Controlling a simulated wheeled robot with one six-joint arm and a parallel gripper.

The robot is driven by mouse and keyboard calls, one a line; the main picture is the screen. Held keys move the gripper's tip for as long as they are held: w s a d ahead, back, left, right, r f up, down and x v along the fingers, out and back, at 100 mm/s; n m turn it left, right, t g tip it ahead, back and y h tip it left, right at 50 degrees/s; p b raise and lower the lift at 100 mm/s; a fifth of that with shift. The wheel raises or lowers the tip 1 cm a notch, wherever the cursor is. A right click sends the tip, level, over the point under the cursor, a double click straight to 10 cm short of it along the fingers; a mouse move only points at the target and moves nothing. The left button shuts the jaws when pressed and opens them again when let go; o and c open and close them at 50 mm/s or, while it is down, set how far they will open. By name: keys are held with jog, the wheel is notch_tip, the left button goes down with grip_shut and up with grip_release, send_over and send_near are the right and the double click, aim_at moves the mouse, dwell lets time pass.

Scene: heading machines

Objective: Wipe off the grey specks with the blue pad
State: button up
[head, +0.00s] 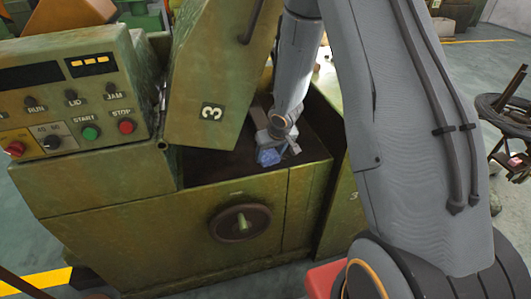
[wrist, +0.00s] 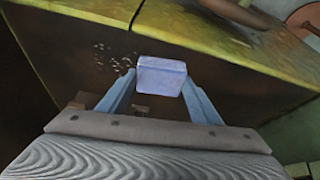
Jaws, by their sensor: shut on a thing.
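The blue pad (wrist: 162,77) is a pale blue block held between the two fingers of my gripper (wrist: 160,92) in the wrist view. In the head view the pad (head: 268,157) shows as a small blue shape below my gripper (head: 275,143), over the dark machine top. The grey specks (wrist: 115,56) lie in a scattered patch on the dark surface, just left of the pad in the wrist view. I cannot tell whether the pad touches the surface. The specks cannot be made out in the head view.
The green machine (head: 110,215) has a raised lid (head: 215,75) marked 3 close to the left of my arm. A control panel (head: 75,105) with buttons stands at the left. A round handwheel (head: 240,222) sits on the front. A raised edge (wrist: 110,15) borders the dark surface (head: 215,165).

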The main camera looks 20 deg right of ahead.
aim_at(293, 158)
jog(key=shift+d+p, duration=2.8)
jog(key=shift+d, duration=0.3)
jog(key=shift+s+d+f+p, duration=0.1)
jog(key=shift+d+p, duration=0.9)
jog(key=shift+p, duration=0.2)
jog(key=shift+s+d+f+p, duration=0.1)
jog(key=shift+d+p, duration=0.9)
jog(key=shift+p, duration=0.15)
jog(key=shift+a+b, duration=0.4)
jog(key=shift+a, duration=0.2)
jog(key=shift+w+a+r+b, duration=0.1)
jog(key=shift+a+b, duration=0.25)
jog(key=shift+a, duration=0.4)
jog(key=shift+w+a+r+b, duration=0.1)
jog(key=shift+a+b, duration=0.2)
jog(key=shift+a, duration=0.45)
jog(key=shift+a+f+b, duration=0.2)
jog(key=shift+a+b, duration=1.45)
jog(key=shift+a, duration=0.8)
jog(key=shift+a+r+b, duration=0.1)
jog(key=shift+a+b, duration=0.75)
jog(key=shift+a, duration=0.65)
jog(key=shift+r, duration=0.1)
